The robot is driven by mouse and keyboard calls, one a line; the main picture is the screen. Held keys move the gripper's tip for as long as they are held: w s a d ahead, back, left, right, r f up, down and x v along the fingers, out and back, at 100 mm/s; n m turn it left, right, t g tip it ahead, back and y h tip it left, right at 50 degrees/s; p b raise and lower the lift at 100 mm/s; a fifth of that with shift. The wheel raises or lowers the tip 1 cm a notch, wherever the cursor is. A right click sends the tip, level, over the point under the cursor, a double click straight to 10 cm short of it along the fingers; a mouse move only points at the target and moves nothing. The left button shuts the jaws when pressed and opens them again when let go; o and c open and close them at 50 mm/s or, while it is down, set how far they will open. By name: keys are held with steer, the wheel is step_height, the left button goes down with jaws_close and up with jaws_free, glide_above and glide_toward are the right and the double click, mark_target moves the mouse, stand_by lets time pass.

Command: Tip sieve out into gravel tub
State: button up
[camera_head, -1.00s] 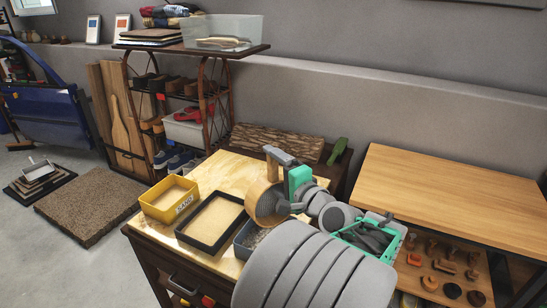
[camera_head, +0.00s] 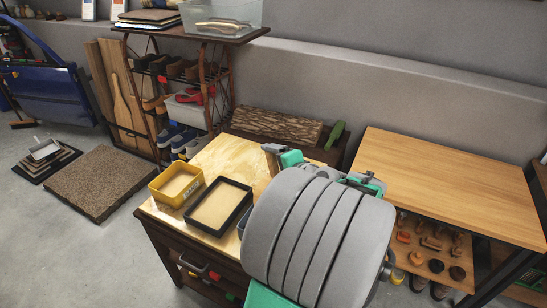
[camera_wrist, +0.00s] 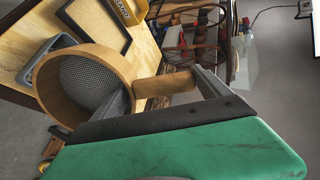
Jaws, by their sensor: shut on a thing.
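The sieve has a round wooden rim (camera_wrist: 50,80) and a grey mesh-like inside, and it shows in the wrist view. It is strongly tilted in that view; I cannot tell whether anything lies on the mesh. My gripper (camera_wrist: 165,90) is shut on the sieve's wooden handle. In the head view my gripper (camera_head: 277,150) is mostly behind my arm, which hides the sieve. A blue-grey tub (camera_wrist: 30,68), likely the gravel tub, is partly covered by the sieve in the wrist view. Only a sliver of that tub (camera_head: 244,220) shows in the head view; its contents are hidden.
A yellow sand tub (camera_head: 160,196) and a black-rimmed tray (camera_head: 195,222) stand to the left on the wooden workbench (camera_head: 215,155). A bark-covered log (camera_head: 275,124) lies behind. A second table (camera_head: 440,175) stands at right, with a shelf rack (camera_head: 225,95) behind left.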

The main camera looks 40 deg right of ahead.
steer(key=shift+r+g+y+p, duration=0.3)
steer(key=shift+g+p, duration=0.55)
steer(key=shift+p, duration=1.2)
steer(key=shift+r+g+y+p, duration=0.1)
steer(key=shift+r+g+p, duration=0.55)
steer(key=shift+p, duration=1.35)
steer(key=shift+w+g+p, duration=0.15)
steer(key=shift+g+p, duration=0.4)
steer(key=shift+g, duration=0.05)
steer(key=shift+f+g+b, duration=0.3)
steer(key=shift+f+g, duration=0.1)
steer(key=shift+g, duration=0.5)
steer(key=g, duration=0.2)
steer(key=g+y, duration=0.1)
steer(key=g, duration=0.1)
steer(key=shift+w+r+g, duration=0.1)
steer(key=shift+r+g, duration=0.2)
steer(key=shift+r, duration=0.1)
steer(key=shift+r+g, duration=0.15)
steer(key=shift+g, duration=0.85)
steer(key=shift+s+y, duration=0.25)
steer(key=shift+y, duration=0.05)
steer(key=shift+r, duration=0.1)
